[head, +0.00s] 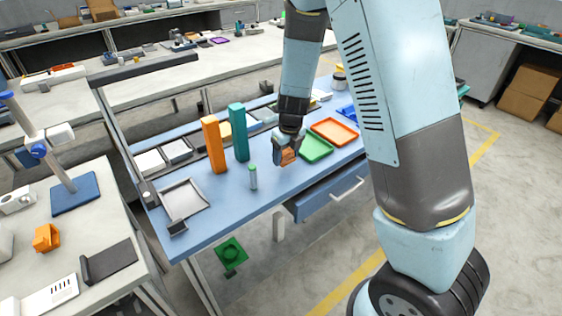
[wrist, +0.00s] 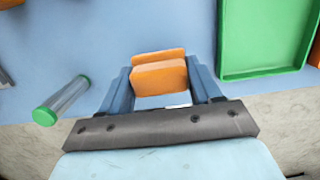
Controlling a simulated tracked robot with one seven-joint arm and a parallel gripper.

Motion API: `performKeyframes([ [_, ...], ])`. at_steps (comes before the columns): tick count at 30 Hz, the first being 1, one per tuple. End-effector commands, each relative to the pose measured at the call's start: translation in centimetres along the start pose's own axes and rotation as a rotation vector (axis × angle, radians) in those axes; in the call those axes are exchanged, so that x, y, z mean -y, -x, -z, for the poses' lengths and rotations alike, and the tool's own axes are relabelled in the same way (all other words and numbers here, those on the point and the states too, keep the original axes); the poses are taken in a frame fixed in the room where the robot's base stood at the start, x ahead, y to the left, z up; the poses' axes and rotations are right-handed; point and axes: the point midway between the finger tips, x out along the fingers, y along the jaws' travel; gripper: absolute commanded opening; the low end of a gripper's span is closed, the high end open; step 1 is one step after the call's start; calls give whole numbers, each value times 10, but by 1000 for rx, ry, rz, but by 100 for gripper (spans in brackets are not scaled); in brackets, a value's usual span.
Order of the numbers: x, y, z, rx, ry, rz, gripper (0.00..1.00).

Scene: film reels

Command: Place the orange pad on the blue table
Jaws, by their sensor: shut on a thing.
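The orange pad (wrist: 160,76) is a small block between the two blue fingers of my gripper (wrist: 162,88) in the wrist view. My gripper is shut on it. In the head view my gripper (head: 287,155) hangs over the front part of the blue table (head: 215,217), with the orange pad (head: 288,157) at its tip. The blue table top (wrist: 60,40) fills most of the wrist view behind the pad. I cannot tell whether the pad touches the table or is just above it.
A clear tube with green caps (head: 253,177) lies left of my gripper in the wrist view. A green tray (head: 315,147) and an orange tray (head: 334,131) are to the right. Tall orange (head: 214,145) and teal (head: 238,132) blocks stand left. A grey tray (head: 183,198) is at far left.

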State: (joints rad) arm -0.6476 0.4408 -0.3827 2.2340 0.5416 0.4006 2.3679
Motion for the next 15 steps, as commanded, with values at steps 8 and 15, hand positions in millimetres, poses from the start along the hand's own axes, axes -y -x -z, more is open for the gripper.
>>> performKeyframes([
  [8, 0, -30, 5, -1, -2, 0, 27],
  [15, -1, -30, 4, -1, 1, 0, 27],
])
